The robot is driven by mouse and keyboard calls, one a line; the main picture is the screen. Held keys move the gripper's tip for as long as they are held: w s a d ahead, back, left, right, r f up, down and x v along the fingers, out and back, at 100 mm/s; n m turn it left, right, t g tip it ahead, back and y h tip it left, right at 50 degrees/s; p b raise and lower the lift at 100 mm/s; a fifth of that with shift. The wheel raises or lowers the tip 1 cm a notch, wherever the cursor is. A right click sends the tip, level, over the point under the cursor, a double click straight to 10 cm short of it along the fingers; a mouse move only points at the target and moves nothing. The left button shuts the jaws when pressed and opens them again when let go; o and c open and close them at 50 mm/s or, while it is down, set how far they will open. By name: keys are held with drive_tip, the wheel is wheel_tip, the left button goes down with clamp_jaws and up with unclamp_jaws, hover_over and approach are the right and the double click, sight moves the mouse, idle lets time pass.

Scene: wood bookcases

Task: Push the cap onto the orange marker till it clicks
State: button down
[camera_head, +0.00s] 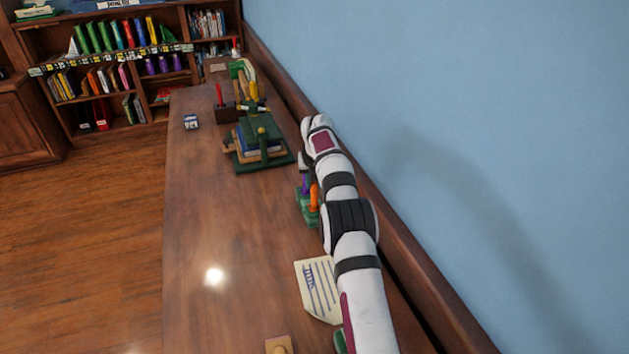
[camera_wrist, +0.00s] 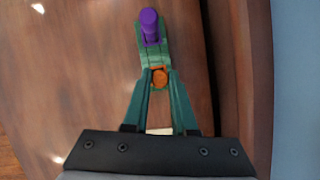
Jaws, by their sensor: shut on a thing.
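My gripper (camera_wrist: 159,74) has its two teal fingers closed in on a round orange end, which looks like the orange marker's cap (camera_wrist: 160,78). In the head view the orange marker (camera_head: 314,198) stands upright at a green stand (camera_head: 308,216), partly behind my arm. The stand also shows in the wrist view (camera_wrist: 151,57). My fingertips are hidden in the head view. I cannot tell whether the cap is fully seated.
A purple marker (camera_wrist: 150,26) stands in the same stand, just beyond my fingertips. A lined paper (camera_head: 317,288) lies nearer on the wooden top (camera_head: 220,230). A green press with books (camera_head: 262,145) stands farther back. The blue wall (camera_head: 480,120) is close at right.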

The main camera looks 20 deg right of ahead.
sight(314, 184)
drive_tip(key=shift+c, duration=0.8)
unclamp_jaws()
drive_tip(key=shift+r, duration=3.5)
clamp_jaws()
